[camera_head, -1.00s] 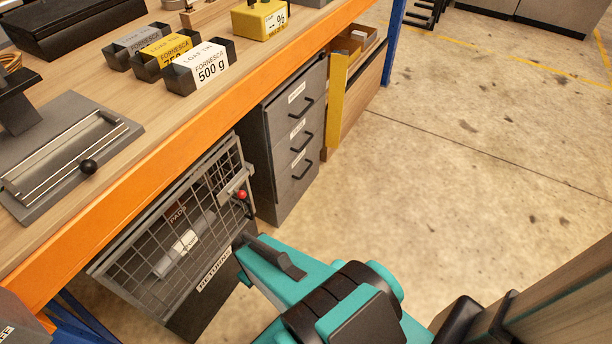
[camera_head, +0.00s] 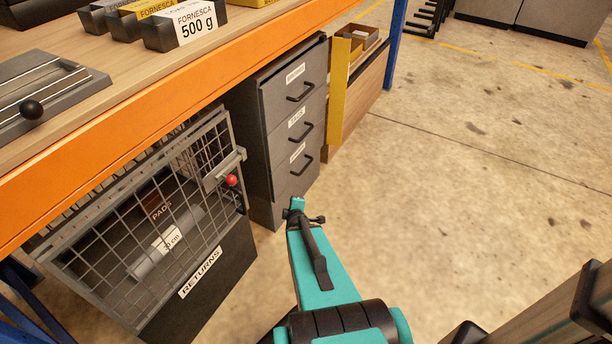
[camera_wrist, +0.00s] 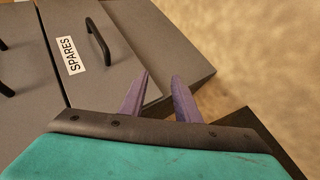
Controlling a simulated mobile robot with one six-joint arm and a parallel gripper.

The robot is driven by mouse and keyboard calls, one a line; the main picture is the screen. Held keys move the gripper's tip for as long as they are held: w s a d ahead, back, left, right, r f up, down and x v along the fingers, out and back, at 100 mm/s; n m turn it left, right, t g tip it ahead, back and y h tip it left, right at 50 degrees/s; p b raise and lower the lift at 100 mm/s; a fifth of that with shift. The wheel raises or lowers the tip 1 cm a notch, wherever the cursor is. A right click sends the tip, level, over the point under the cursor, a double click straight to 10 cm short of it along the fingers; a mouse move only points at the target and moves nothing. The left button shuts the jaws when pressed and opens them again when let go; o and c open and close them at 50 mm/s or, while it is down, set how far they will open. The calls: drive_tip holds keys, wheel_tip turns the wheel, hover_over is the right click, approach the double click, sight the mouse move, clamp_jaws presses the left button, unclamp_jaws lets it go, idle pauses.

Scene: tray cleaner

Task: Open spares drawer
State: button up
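The grey drawer cabinet (camera_head: 264,150) stands under the bench, with three labelled drawers that look shut. The spares drawer (camera_head: 291,182) is the lowest one; its SPARES label (camera_wrist: 70,54) reads clearly in the wrist view. Its black bar handle (camera_head: 302,167) also shows in the wrist view (camera_wrist: 98,40). My gripper (camera_head: 304,212) is just in front of and below this handle, apart from it. In the wrist view its two purple fingers (camera_wrist: 161,82) are spread with nothing between them, and the handle lies beyond them to the upper left.
The returns cage (camera_head: 150,220), with a wire mesh front and red knob (camera_head: 231,180), stands left of the cabinet. A yellow post (camera_head: 340,88) stands to its right. The orange bench edge (camera_head: 150,115) runs above. The concrete floor (camera_head: 450,190) at right is clear.

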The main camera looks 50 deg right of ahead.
sight(307, 165)
drive_tip(key=s+d+r+n+t+h+b, duration=0.1)
drive_tip(key=d+r+n+t+b, duration=0.3)
drive_tip(key=d+b, duration=0.4)
drive_tip(key=d+n+t+h, duration=0.1)
drive_tip(key=d, duration=0.2)
drive_tip(key=shift+s+d+r+n+t, duration=0.2)
drive_tip(key=shift+s+d+n+t, duration=0.1)
drive_tip(key=shift+n, duration=0.1)
drive_tip(key=shift+f, duration=0.1)
drive_tip(key=shift+b+x, duration=1.45)
drive_tip(key=shift+x, duration=5.4)
